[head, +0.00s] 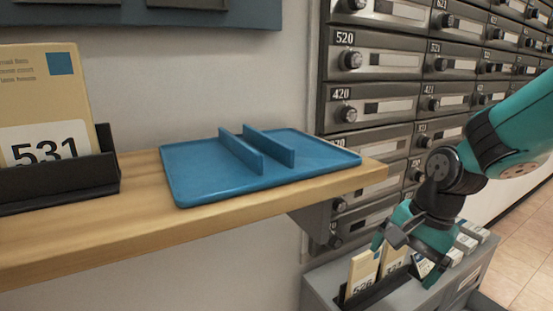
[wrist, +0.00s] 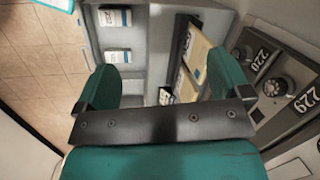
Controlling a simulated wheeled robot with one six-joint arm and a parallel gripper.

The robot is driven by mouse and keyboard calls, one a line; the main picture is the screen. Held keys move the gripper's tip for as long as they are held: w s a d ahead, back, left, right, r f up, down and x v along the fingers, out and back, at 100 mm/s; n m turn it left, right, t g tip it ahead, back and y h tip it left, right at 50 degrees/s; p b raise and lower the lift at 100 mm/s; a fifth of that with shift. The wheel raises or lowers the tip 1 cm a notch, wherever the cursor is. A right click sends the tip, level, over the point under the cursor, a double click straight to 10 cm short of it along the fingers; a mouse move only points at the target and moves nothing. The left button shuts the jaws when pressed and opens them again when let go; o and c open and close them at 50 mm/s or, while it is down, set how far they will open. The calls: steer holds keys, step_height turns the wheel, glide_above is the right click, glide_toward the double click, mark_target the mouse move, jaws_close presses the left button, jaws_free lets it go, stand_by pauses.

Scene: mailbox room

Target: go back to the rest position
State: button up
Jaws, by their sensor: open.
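My gripper (head: 408,240) hangs at the right in the head view, pointing down over a grey bin. In the wrist view its two teal fingers (wrist: 165,88) are spread wide with nothing held between them. Below it, yellow envelopes (head: 362,272) stand in a dark slot of the grey bin (head: 325,287). The envelopes also show in the wrist view (wrist: 197,55), to the right between the fingers. Whether the fingertips touch any of them I cannot tell.
A wooden shelf (head: 130,239) carries an empty blue tray (head: 200,185) with two upright dividers. A yellow envelope marked 531 (head: 45,100) stands in a black holder (head: 60,182) at the left. Grey mailboxes (head: 375,60) line the wall behind my arm. Tiled floor lies at the right.

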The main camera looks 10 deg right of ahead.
steer(key=s+a+r+n+g+y, duration=0.1)
steer(key=s+a+r+n, duration=0.3)
steer(key=s+a+n, duration=0.35)
steer(key=s+a+r+n+y, duration=0.1)
steer(key=s+a+r+n, duration=0.3)
steer(key=s+n, duration=0.5)
step_height(320, 180, up, 28)
steer(key=w+p, duration=0.1)
steer(key=p, duration=2.7)
steer(key=shift+a+f+n, duration=0.2)
steer(key=shift+f+n, duration=0.05)
steer(key=shift+n, duration=0.1)
